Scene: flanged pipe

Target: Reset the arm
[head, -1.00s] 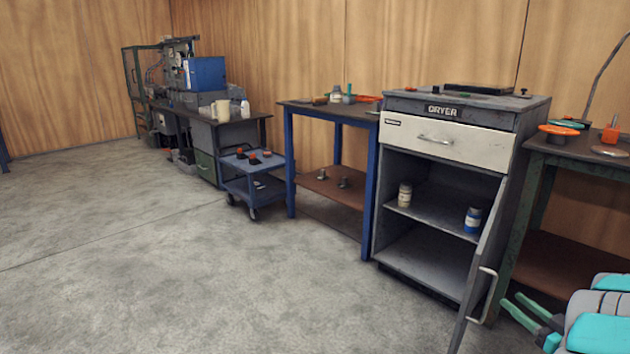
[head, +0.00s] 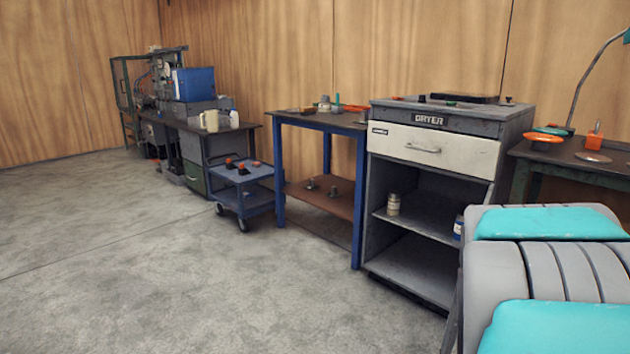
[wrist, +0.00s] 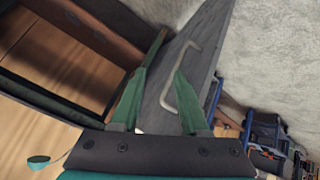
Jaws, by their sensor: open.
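My gripper (wrist: 165,85) shows in the wrist view with its two green fingers spread apart and nothing between them. Beyond the fingertips is the grey open door of the dryer cabinet, with its pale bar handle (wrist: 180,75); I cannot tell the exact gap, but no finger is closed around the handle. In the head view my grey and turquoise arm fills the lower right and hides the gripper and most of the door. The dryer cabinet (head: 440,135) stands right of centre with its lower compartment open.
A can (head: 393,204) stands on the cabinet's shelf, and a blue-labelled one (head: 458,227) is partly hidden by my arm. A blue-legged table (head: 318,187) and a blue cart (head: 243,190) stand to the left. A dark bench (head: 560,152) is at right. The floor at left is clear.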

